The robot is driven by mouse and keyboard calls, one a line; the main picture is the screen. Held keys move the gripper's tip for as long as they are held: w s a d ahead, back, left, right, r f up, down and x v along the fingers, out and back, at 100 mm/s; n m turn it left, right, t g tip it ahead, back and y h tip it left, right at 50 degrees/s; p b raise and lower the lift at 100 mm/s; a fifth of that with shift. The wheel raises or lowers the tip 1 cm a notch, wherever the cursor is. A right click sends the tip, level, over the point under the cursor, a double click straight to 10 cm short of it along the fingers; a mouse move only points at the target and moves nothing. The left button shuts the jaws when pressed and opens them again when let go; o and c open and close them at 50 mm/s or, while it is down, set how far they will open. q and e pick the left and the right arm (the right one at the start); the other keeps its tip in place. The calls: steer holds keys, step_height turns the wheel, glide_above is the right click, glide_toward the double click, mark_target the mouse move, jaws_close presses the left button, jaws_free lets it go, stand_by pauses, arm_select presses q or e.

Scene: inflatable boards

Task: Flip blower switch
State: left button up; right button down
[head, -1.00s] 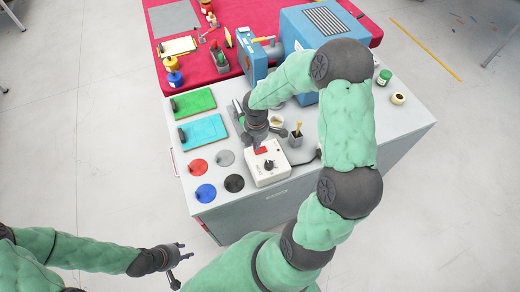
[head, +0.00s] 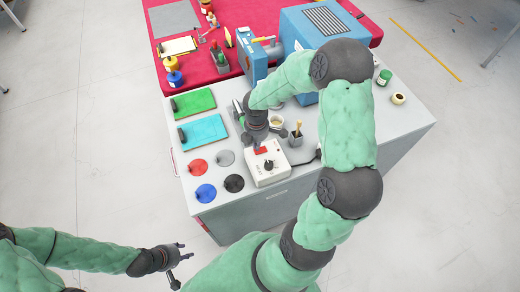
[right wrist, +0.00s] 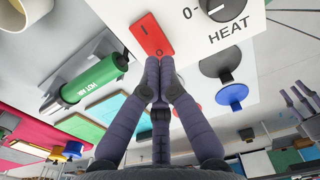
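The white control box (head: 267,166) stands near the front edge of the grey worktop. Its red rocker switch (right wrist: 148,33) is marked I and O. The box also has a black dial (right wrist: 226,8) labelled HEAT. My right gripper (right wrist: 161,88) is shut, with its fingertips together at the O end of the switch. I cannot tell whether they touch it. In the head view my right gripper partly covers the box's far edge, and the switch (head: 262,150) shows only partly.
A green-handled hot-air tool (right wrist: 95,83) lies left of my right gripper. Green (head: 193,103) and cyan (head: 203,131) boards and several coloured discs lie on the worktop's left side. A brush holder (head: 296,137) stands behind the box. A big blue machine (head: 310,30) stands further back.

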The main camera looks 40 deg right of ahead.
arm_select(q)
steer(key=shift+f+b, duration=0.8)
steer(key=shift+f, duration=0.05)
arm_select(e)
steer(key=shift+f, duration=1.15)
steer(key=shift+r+p, duration=3.1)
steer(key=shift+r, duration=0.45)
arm_select(q)
step_height(320, 180, up, 6)
steer(key=shift+s, duration=0.1)
arm_select(e)
steer(key=shift+s+f, duration=0.1)
